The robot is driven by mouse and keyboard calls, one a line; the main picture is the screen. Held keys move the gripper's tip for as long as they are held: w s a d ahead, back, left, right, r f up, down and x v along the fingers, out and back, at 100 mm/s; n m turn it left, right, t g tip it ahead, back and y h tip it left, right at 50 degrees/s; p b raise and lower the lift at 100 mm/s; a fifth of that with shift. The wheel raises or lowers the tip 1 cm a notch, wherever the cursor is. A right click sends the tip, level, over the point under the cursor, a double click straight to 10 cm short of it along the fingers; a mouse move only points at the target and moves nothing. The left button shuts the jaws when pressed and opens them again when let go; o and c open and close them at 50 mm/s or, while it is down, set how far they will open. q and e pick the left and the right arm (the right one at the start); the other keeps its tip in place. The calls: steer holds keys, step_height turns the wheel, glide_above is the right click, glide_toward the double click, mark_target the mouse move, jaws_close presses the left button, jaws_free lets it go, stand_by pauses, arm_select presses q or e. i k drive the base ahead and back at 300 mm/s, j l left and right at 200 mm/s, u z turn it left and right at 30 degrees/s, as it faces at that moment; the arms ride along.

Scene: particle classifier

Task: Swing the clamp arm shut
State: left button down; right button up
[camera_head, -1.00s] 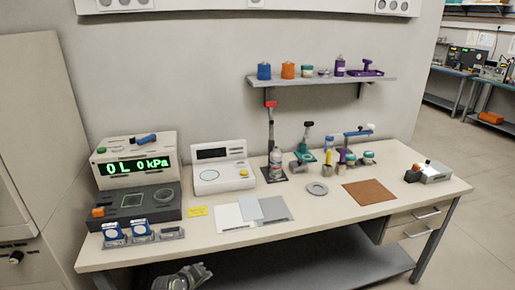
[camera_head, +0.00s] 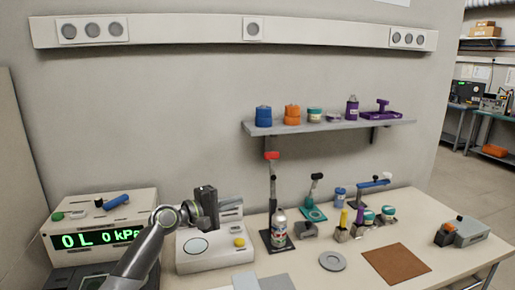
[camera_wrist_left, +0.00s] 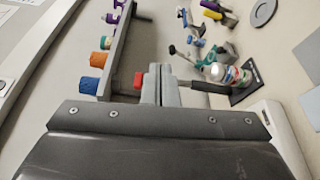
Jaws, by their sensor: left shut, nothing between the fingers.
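A tall upright arm with a red tip (camera_head: 272,156) rises from a dark base plate (camera_head: 268,238) near the middle of the bench; it looks like the raised clamp arm. A spray-type can (camera_head: 279,226) stands on that plate. My left gripper (camera_head: 210,208) is left of the arm, above the white instrument, apart from it. In the left wrist view its fingers (camera_wrist_left: 160,84) are shut and empty. There the red tip (camera_wrist_left: 138,80) shows beside the fingers, and part of the dark arm is hidden behind them. My right gripper is out of view.
A teal stand with a dark knob (camera_head: 315,212), a blue-armed fixture (camera_head: 375,183) and small jars stand to the right. A shelf (camera_head: 335,127) with several containers hangs above. The white instrument (camera_head: 212,250) lies below my left gripper. A grey ring (camera_head: 333,261) and brown mat (camera_head: 396,264) lie in front.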

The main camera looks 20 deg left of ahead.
mark_target(271, 156)
steer(key=i+j, duration=0.3)
steer(key=i, duration=0.2)
steer(key=i+j, duration=0.3)
steer(key=i, duration=0.2)
